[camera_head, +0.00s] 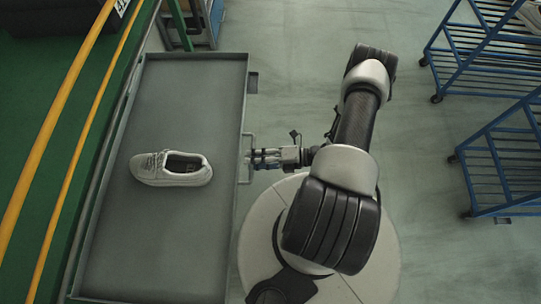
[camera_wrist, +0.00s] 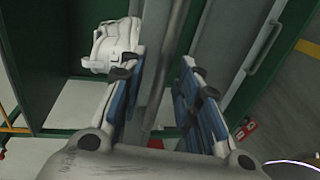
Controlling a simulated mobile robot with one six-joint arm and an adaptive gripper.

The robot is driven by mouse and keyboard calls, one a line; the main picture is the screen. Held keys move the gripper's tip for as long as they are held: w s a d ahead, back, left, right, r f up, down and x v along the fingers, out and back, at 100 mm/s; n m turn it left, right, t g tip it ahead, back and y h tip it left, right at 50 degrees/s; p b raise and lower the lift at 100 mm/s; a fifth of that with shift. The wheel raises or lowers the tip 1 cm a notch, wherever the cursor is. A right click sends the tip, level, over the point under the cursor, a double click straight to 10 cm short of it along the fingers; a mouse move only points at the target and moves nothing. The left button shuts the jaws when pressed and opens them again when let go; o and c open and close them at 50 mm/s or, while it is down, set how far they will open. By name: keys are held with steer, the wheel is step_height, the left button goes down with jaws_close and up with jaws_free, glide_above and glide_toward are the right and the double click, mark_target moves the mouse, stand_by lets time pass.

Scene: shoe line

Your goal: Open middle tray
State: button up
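A grey tray (camera_head: 215,90) with a low rim fills the left-centre of the head view. A single white shoe (camera_head: 172,168) lies in it. A thin bar handle (camera_head: 247,136) stands out from the tray's right edge. My gripper (camera_head: 256,158) reaches the handle from the right. In the wrist view, my gripper (camera_wrist: 158,68) has its two blue-and-black fingers spread apart, with a grey bar (camera_wrist: 165,65) running between them. Gaps show beside the bar, and I see no firm contact. A white shoe (camera_wrist: 115,45) shows behind the left finger.
Blue wheeled racks (camera_head: 500,160) stand on the right. Yellow lines (camera_head: 62,130) mark the green floor on the left. Open grey-green floor (camera_head: 310,40) lies between the tray and the racks.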

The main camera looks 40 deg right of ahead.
steer(key=v, duration=1)
steer(key=shift+d, duration=0.2)
steer(key=shift+s+r, duration=0.1)
